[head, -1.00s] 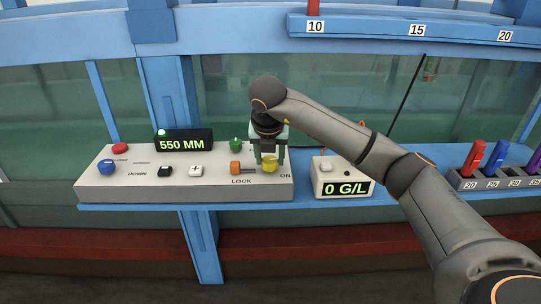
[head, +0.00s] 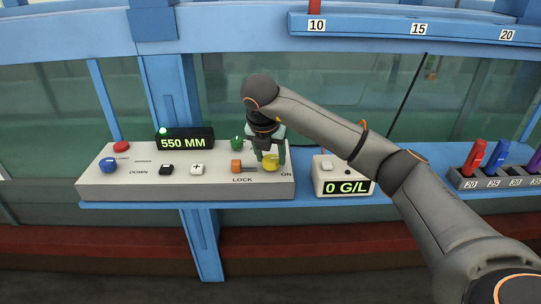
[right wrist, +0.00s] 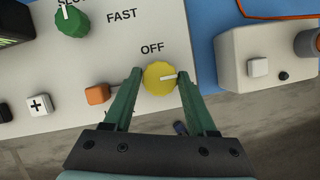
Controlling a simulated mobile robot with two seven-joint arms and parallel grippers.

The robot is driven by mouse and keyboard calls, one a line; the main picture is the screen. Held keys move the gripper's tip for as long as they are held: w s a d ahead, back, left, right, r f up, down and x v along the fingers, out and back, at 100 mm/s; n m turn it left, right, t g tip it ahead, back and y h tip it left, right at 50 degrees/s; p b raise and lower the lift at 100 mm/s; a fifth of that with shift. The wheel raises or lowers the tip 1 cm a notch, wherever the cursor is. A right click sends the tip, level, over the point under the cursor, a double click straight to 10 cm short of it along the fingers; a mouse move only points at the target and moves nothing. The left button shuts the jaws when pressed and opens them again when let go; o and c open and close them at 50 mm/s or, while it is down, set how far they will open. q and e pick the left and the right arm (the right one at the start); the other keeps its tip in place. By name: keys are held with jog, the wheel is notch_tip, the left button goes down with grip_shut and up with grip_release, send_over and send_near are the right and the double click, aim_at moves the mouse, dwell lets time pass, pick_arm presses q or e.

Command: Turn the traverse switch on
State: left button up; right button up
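The traverse switch looks to be the yellow round knob (head: 271,163) at the right end of the grey console. "ON" is printed to its right in the head view. In the right wrist view the yellow knob (right wrist: 159,80) has a white pointer line directed right and slightly up, away from "OFF" printed above it. The "ON" print is hidden there. My right gripper (head: 269,158) is over the knob from above. Its green fingers (right wrist: 159,76) are on either side of the knob, apparently against it. My left gripper is not in view.
Beside the knob are an orange lock slider (right wrist: 97,94) and a green speed knob (right wrist: 72,22). The console (head: 120,185) also has a blue knob (head: 108,166), a red button (head: 121,147) and a 550 MM display (head: 185,141). A white meter box (head: 330,181) stands close right.

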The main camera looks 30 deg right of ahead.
jog(key=o, duration=0.3)
jog(key=shift+o, duration=0.2)
jog(key=shift+s+a+r, duration=0.1)
jog(key=shift+a+r, duration=0.05)
jog(key=shift+r, duration=0.35)
pick_arm(q)
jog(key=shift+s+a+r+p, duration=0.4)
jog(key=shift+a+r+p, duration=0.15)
jog(key=shift+p, duration=0.5)
pick_arm(e)
jog(key=v, duration=1.1)
jog(key=shift+r, duration=0.25)
